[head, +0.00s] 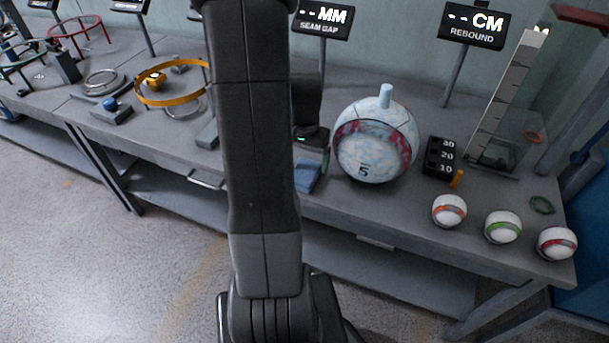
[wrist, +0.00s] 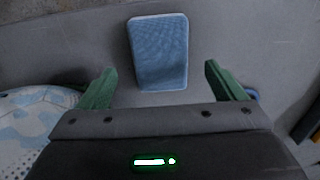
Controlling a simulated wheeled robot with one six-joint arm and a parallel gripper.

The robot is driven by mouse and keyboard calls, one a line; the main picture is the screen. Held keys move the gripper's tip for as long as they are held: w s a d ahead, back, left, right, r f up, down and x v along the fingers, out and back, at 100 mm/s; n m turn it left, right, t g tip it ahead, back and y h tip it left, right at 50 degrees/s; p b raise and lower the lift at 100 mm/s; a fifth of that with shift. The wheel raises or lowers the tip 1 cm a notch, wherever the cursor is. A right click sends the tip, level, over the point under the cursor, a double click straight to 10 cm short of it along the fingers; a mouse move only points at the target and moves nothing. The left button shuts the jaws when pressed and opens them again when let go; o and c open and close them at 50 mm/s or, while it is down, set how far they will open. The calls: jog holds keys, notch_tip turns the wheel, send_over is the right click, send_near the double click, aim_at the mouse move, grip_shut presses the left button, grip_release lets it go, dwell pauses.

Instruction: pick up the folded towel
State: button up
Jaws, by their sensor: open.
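The folded towel is a flat blue rectangle. In the wrist view the folded towel (wrist: 158,52) lies on the grey bench, ahead of my gripper (wrist: 160,82) and roughly centred between its green fingers. The fingers are apart and nothing is between their tips except the view of the towel's near part. In the head view the towel (head: 308,176) shows partly, just left of the large ball, with my arm covering its left side. In the head view my gripper (head: 316,140) is mostly hidden behind my arm, above the bench by the towel.
A large pale ball (head: 374,150) marked 5 stands close right of the towel; part of it shows in the wrist view (wrist: 40,115). A black numbered block (head: 440,157) and several striped balls stand further right. A yellow ring (head: 172,100) is at left.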

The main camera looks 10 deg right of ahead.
aim_at(305, 171)
notch_tip(305, 171, down, 4)
jog(key=shift+r, duration=0.25)
jog(key=c, duration=1.1)
jog(key=shift+o, duration=0.2)
